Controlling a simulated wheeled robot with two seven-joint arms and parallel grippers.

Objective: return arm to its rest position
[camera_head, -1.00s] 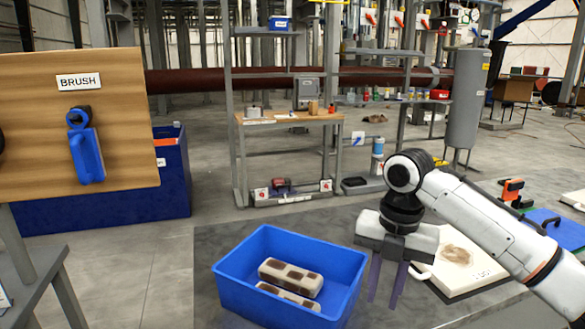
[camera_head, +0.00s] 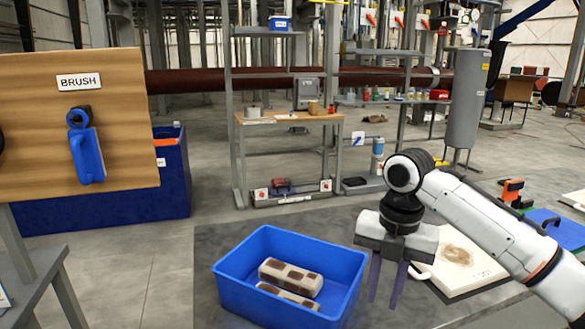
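My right arm comes in from the right in the head view. Its gripper (camera_head: 387,282) points down, with its two purple fingers apart and nothing visible between them. It hangs just right of a blue bin (camera_head: 233,293), apart from or in front of its right side; the exact gap is hard to tell. Inside the bin lie two pale blocks with brown patches, the upper block (camera_head: 290,277) and a partly hidden lower one (camera_head: 288,296). My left arm and gripper are not in view.
A white plate (camera_head: 462,256) with a brown stain lies right of the gripper, partly behind my arm. A blue plate (camera_head: 560,232) lies farther right. A wooden board (camera_head: 35,100) labelled BRUSH, with a blue brush (camera_head: 87,155) on it, stands at left. Shelving stands behind.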

